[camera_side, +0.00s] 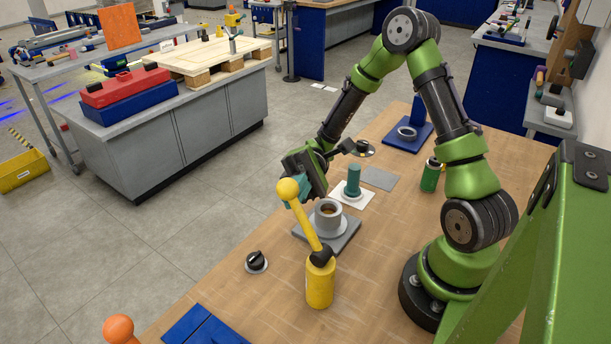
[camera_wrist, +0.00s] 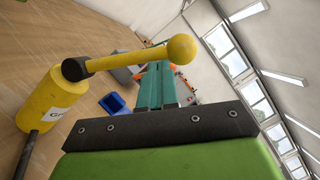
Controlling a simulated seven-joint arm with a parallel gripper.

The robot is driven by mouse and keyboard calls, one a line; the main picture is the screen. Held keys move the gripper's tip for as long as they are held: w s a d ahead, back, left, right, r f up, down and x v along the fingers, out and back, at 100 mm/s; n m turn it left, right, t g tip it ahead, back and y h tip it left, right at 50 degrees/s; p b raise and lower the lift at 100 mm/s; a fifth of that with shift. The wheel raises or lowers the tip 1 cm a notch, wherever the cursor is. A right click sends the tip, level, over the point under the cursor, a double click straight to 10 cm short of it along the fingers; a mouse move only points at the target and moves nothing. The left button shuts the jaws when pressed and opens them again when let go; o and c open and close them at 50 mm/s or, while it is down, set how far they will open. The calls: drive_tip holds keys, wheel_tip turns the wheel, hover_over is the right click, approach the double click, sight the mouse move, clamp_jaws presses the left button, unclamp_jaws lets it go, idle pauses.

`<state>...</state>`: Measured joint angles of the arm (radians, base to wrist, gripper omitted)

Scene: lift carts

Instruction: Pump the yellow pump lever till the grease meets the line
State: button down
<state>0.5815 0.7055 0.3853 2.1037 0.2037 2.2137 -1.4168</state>
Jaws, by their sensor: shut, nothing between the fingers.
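The yellow pump lever (camera_side: 305,214) rises from a black pivot on the yellow pump body (camera_side: 320,283) and leans up to the left, ending in a yellow ball. In the wrist view the lever (camera_wrist: 128,60) crosses in front of my gripper's fingers, its ball beside them, and the pump body (camera_wrist: 55,100) carries a partly visible label. My gripper (camera_side: 294,201) is shut and empty, close behind the ball; whether it touches is unclear. The teal fingers show together in the wrist view (camera_wrist: 156,84). A grey cup (camera_side: 328,216) with brownish content stands on a grey base; no line is visible on it.
A black knob (camera_side: 256,262) sits left of the pump. A teal cylinder on a white plate (camera_side: 351,194), a grey pad (camera_side: 380,179), a green can (camera_side: 431,175) and a blue tray (camera_side: 408,138) stand farther back. A blue item (camera_side: 204,326) and an orange ball (camera_side: 118,328) are at the front left.

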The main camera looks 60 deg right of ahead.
drive_tip(key=shift+s+r+n, duration=0.2)
drive_tip(key=shift+s+n, duration=0.05)
drive_tip(key=shift+n, duration=0.15)
drive_tip(key=shift+s+r+n+h, duration=0.15)
drive_tip(key=shift+s+n+h, duration=0.05)
drive_tip(key=shift+n+h, duration=0.1)
drive_tip(key=s+r+n+h, duration=0.2)
drive_tip(key=s+n, duration=0.4)
drive_tip(key=s, duration=0.3)
drive_tip(key=shift+s, duration=0.4)
drive_tip(key=shift+a, duration=0.15)
idle(0.3)
